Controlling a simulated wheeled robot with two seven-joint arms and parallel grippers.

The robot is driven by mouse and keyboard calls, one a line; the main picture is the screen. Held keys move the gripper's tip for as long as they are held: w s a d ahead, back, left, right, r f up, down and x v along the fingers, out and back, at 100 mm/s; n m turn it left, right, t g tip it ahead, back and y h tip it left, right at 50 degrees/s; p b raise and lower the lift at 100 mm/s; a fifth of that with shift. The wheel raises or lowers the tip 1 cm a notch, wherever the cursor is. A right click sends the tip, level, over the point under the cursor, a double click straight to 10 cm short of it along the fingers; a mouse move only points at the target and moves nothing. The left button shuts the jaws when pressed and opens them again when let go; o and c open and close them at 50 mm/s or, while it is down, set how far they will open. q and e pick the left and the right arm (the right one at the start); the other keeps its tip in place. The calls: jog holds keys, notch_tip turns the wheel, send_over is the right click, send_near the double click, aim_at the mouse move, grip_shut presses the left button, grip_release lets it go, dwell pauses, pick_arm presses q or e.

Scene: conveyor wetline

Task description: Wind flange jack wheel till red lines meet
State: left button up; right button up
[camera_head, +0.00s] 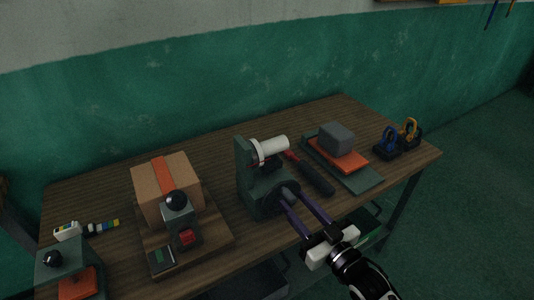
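The flange jack is a dark green body (250,172) standing on the wooden table near the middle of the head view. A white pipe (273,145) lies across its top, with a red mark (256,153) at the flange end. A dark round wheel (287,192) is on its near side. My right gripper (290,198) reaches in from the lower right, its two purple fingers apart and their tips at the wheel. Whether the fingers press on the wheel I cannot tell. Whether the red lines meet is too small to see. My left gripper is out of view.
A red and black tool (315,178) and a grey block (337,138) on an orange pad lie right. Blue (388,143) and yellow clamps sit farther right.

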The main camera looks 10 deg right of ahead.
jog(key=v, duration=0.5)
jog(key=shift+s+d, duration=0.1)
jog(key=shift+s, duration=0.05)
dwell(0.3)
jog(key=s+a+f+m+g+h, duration=0.1)
jog(key=s+f+g, duration=0.7)
jog(key=s+f, duration=1.1)
jog(key=m+h, duration=0.1)
jog(key=h, duration=0.1)
jog(key=shift+s+a+f+g+h, duration=0.15)
jog(key=shift+s+f+g+h, duration=0.15)
jog(key=shift+s+f+h, duration=0.1)
